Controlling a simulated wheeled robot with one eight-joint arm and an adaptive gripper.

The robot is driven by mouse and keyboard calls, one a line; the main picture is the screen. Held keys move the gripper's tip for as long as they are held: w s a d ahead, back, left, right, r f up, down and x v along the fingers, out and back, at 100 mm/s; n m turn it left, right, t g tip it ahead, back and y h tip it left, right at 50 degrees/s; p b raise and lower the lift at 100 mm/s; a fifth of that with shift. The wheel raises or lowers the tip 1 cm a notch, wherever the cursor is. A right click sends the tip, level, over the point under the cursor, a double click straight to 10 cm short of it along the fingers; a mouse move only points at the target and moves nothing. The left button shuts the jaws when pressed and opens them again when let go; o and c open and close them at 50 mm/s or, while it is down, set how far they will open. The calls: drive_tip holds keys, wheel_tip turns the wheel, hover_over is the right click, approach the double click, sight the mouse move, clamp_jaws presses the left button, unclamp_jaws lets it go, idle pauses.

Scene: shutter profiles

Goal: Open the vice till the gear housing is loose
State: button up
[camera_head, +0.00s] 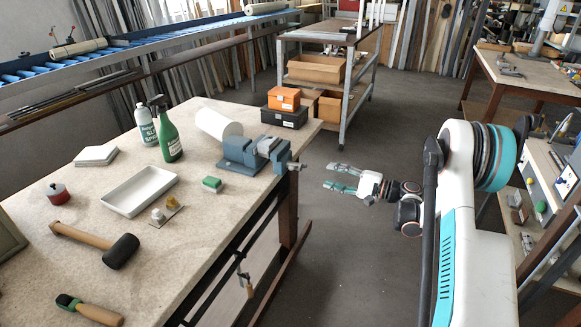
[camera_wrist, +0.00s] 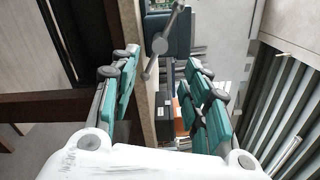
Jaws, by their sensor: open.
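The blue-grey vice (camera_head: 238,156) stands at the right edge of the workbench. A lighter grey piece (camera_head: 267,145) shows between its jaws, possibly the gear housing; its shape is too small to make out. The vice's bar handle (camera_wrist: 161,44) crosses its screw end and lies slanted in the wrist view, ahead of my fingertips. My gripper (camera_head: 334,177) is open and empty, off the bench edge to the right of the vice, pointing at it. In the wrist view its teal fingers (camera_wrist: 161,60) stand apart on both sides of the handle, which looks farther off.
The workbench (camera_head: 100,185) holds a white tray (camera_head: 140,206), a mallet (camera_head: 122,251), a green spray bottle (camera_head: 168,135) and a white cylinder (camera_head: 219,125). An orange box (camera_head: 284,98) on a black case (camera_head: 284,117) stands behind the vice.

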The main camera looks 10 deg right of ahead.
sight(300, 167)
drive_tip(key=b+x, duration=0.3)
drive_tip(key=x, duration=0.9)
drive_tip(key=shift+f+b, duration=0.1)
drive_tip(key=shift+b, duration=0.2)
drive_tip(key=shift+x, duration=0.9)
clamp_jaws()
